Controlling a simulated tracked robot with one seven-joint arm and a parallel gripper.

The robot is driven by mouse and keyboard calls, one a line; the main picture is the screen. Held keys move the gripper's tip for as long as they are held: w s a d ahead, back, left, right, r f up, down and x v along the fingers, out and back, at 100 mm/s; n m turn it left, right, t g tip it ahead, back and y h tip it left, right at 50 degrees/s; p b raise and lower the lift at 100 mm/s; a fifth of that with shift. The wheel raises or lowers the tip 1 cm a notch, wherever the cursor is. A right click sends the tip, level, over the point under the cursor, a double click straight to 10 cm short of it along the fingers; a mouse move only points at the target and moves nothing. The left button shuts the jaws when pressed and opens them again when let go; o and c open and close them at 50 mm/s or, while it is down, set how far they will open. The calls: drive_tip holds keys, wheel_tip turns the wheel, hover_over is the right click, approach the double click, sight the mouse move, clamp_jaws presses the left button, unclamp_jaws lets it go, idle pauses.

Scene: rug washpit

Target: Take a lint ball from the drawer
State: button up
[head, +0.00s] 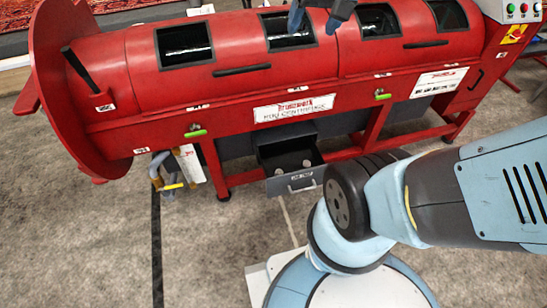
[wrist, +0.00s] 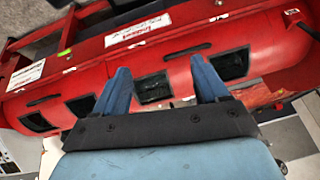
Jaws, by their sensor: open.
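A dark grey drawer (head: 291,182) stands pulled out under the red machine in the head view, with a pale handle on its front. Small pale lumps, which look like lint balls (head: 306,163), lie inside it; they are too small to make out well. My gripper (head: 319,10) is at the top edge of the head view, in front of the machine's upper windows, well above the drawer and apart from it. In the wrist view my gripper (wrist: 162,76) has its two blue fingers spread, with nothing between them. I cannot make out the lint balls in the wrist view.
The red rug centrifuge (head: 230,75) spans the back, with dark windows and green latches. A grey and yellow item (head: 165,172) and a white sheet (head: 190,164) hang at its left. The grey floor (head: 80,240) at front left is clear.

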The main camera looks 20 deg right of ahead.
drive_tip(key=w+f+m+g+y, duration=0.1)
drive_tip(key=w+f+m, duration=0.3)
drive_tip(key=w+f, duration=0.8)
drive_tip(key=m+g+h, duration=0.2)
drive_tip(key=m+g, duration=0.2)
drive_tip(key=m, duration=0.4)
hover_over(279, 171)
wheel_tip(279, 171, down, 56)
wheel_tip(279, 171, down, 7)
drive_tip(key=shift+s, duration=0.15)
drive_tip(key=shift+f, duration=3.3)
drive_tip(key=shift+c, duration=0.2)
